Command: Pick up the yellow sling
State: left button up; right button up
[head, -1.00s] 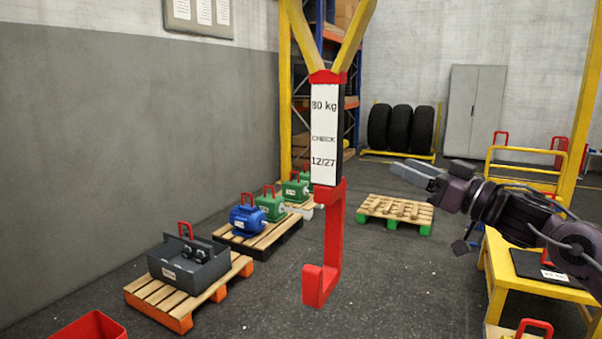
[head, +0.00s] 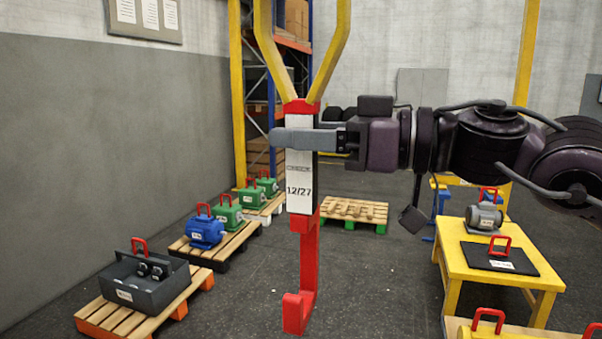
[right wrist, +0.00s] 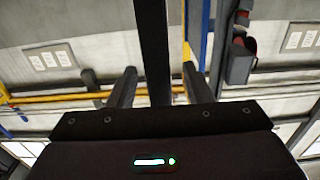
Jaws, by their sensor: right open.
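The yellow sling (head: 330,58) hangs from above as two straps that meet in a V at a red cap. My right gripper (head: 280,138) is level with the upper block, below the straps. One grey finger crosses in front of the label and hides its top text. In the right wrist view, the two fingers (right wrist: 160,82) are apart, with a dark upright bar (right wrist: 154,45) between them, closer to the left finger. My left gripper is out of view.
A yellow table (head: 480,262) with a grey motor (head: 484,217) and a black plate (head: 500,257) stands at right. Pallets with a grey box (head: 150,290), a blue motor (head: 204,231) and green motors stand at left. The floor around the hook is clear.

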jog(key=shift+x, duration=1.1)
jog(key=shift+d, duration=0.1)
grip_shut()
dwell(0.4)
jog(key=shift+w+r, duration=0.1)
jog(key=shift+r, duration=0.1)
